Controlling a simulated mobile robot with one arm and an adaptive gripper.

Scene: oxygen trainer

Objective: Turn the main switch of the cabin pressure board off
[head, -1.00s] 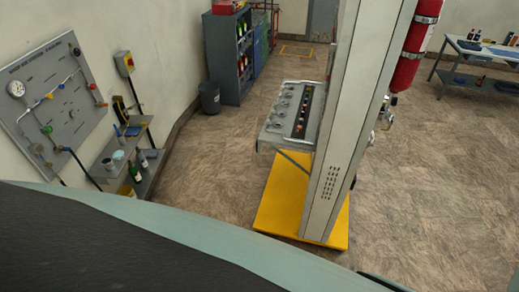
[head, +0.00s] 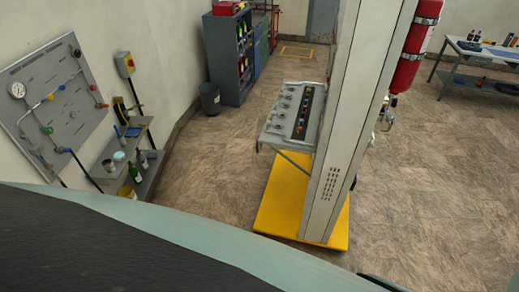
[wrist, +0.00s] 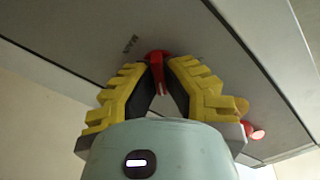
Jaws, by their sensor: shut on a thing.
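In the wrist view a grey board (wrist: 70,47) fills the upper part, seen from close below and at a slant. A red switch handle (wrist: 157,57) sticks out from it beside a small dark label (wrist: 131,44) that looks like "MAIN" upside down. My gripper (wrist: 158,70) has its yellow-and-black fingers closed in on the red handle from both sides. The fingertips hide part of the handle, so I cannot tell its exact turn position. My gripper does not show in the head view.
A second red part (wrist: 254,132) sits on the board just right of my gripper. In the head view, a grey valve panel (head: 75,120) hangs on the left wall above a cluttered shelf (head: 155,165). A tall cabinet (head: 345,130) stands on a yellow base (head: 275,205). Floor right of it is clear.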

